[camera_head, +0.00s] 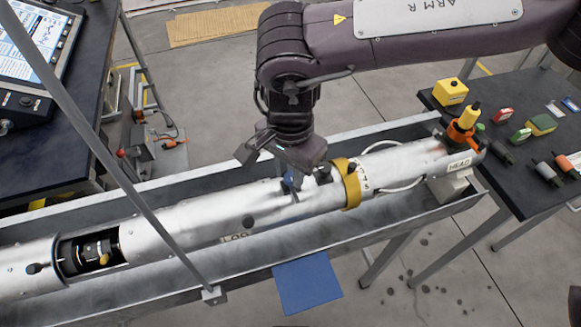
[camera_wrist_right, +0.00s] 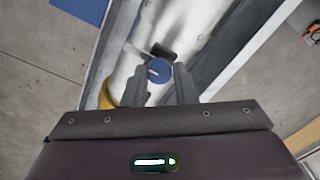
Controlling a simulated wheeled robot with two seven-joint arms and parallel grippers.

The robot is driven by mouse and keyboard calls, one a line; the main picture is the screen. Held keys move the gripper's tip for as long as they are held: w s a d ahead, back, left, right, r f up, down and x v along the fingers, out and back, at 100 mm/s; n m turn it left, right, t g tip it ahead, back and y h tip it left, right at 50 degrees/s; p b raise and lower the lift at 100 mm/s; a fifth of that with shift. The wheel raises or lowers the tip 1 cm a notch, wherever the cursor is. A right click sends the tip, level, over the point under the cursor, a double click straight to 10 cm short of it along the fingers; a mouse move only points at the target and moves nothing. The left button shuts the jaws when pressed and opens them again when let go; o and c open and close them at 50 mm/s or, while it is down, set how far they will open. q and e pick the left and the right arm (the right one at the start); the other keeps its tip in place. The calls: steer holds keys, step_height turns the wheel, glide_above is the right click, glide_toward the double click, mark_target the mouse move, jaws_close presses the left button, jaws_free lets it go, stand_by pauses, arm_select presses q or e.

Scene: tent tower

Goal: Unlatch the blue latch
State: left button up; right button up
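The blue latch (camera_head: 291,184) is on top of the long silver tube (camera_head: 200,222), left of the yellow band, and is partly covered by my gripper in the head view. My right gripper (camera_head: 290,168) reaches down over it from above. In the right wrist view, the round blue latch (camera_wrist_right: 158,70) with a pale line across its face lies between the two dark fingertips of my right gripper (camera_wrist_right: 159,84). The fingers sit close on both sides of it; I cannot tell whether they touch it. My left gripper is not in view.
The tube lies in a grey metal trough (camera_head: 150,308). A yellow band (camera_head: 352,186) circles it. A thin grey post (camera_head: 150,215) crosses in front. A dark table (camera_head: 520,170) with small coloured parts stands right. A blue panel (camera_head: 306,284) is at the trough's front.

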mark_target(290, 176)
steer(key=o, duration=0.4)
step_height(290, 176, up, 8)
steer(key=shift+f+b, duration=0.1)
steer(key=shift+b, duration=0.6)
